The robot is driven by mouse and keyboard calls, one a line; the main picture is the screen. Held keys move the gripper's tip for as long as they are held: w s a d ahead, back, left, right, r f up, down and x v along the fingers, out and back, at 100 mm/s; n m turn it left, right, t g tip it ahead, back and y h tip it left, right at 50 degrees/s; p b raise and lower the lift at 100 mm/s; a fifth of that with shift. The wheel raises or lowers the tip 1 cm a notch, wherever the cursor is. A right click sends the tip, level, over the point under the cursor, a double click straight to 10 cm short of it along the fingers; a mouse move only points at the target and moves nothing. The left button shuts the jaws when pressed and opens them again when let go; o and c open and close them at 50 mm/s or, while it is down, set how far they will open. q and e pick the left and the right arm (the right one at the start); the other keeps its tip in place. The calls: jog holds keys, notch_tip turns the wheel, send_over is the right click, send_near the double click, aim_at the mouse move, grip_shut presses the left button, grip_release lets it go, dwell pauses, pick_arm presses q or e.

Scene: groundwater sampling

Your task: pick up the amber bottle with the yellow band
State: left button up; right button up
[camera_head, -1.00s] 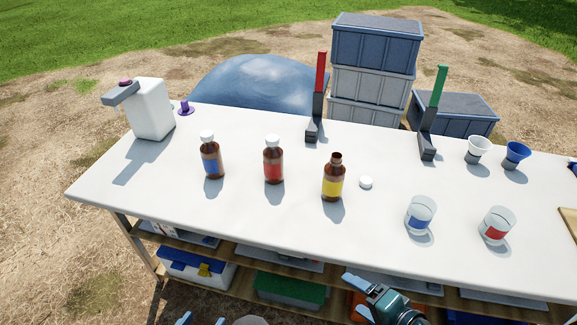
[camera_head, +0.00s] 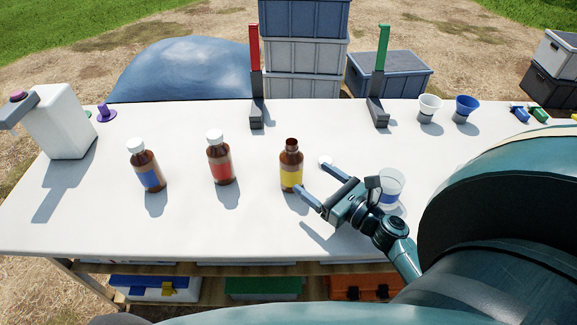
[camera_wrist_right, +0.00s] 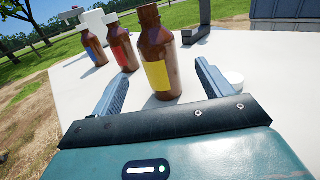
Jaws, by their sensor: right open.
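The amber bottle with the yellow band (camera_head: 291,166) stands upright and uncapped on the white table. It also shows in the right wrist view (camera_wrist_right: 158,60), ahead of the jaws and roughly between their directions. A white cap (camera_head: 325,161) lies on the table to the right of the bottle. My right gripper (camera_head: 325,184) is open and empty, close to the bottle on its right and near side, its fingers pointing toward it. In the right wrist view the right gripper's two fingers (camera_wrist_right: 160,88) are spread apart. My left gripper is not in view.
Amber bottles with a red band (camera_head: 220,160) and a blue band (camera_head: 146,168) stand to the left. A beaker (camera_head: 391,187) stands behind my right wrist. Red (camera_head: 255,75) and green (camera_head: 380,75) upright stands are at the back.

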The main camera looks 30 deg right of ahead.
aim_at(287, 160)
jog(key=p+x, duration=0.1)
jog(key=x, duration=0.9)
jog(key=shift+a+f, duration=0.1)
jog(key=shift+f, duration=0.1)
jog(key=shift+c, duration=0.5)
jog(key=c, duration=1.2)
